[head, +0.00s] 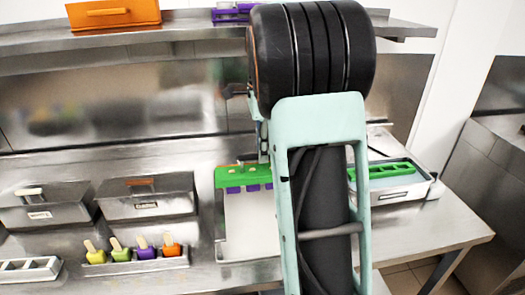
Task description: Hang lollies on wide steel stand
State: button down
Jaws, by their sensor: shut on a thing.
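A green lolly holder (231,173) with purple lollies (251,187) hanging below it is left of my arm, above a shallow steel-rimmed stand (220,250) with a pale inside. I cannot tell whether the holder rests on the rim or hangs just over it. My gripper (263,153) is mostly hidden by my arm; its visible part reaches down to the holder, and it is shut on it. The holder's right end is hidden. Another green holder (390,171) lies on a steel tray (410,188) to the right.
Two lidded steel bins (150,206) (45,213) stand at left. Before them are a rack of yellow, green, purple and orange lollies (140,257) and a steel mould (28,270). An orange box (113,15) sits on the shelf (190,30) above. The counter's right corner is clear.

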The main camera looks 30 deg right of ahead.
aim_at(263, 170)
jog(key=shift+f+b, duration=1.7)
jog(key=shift+f, duration=1.65)
dwell(1.5)
jog(key=c, duration=1.9)
grip_release()
notch_tip(263, 170, up, 12)
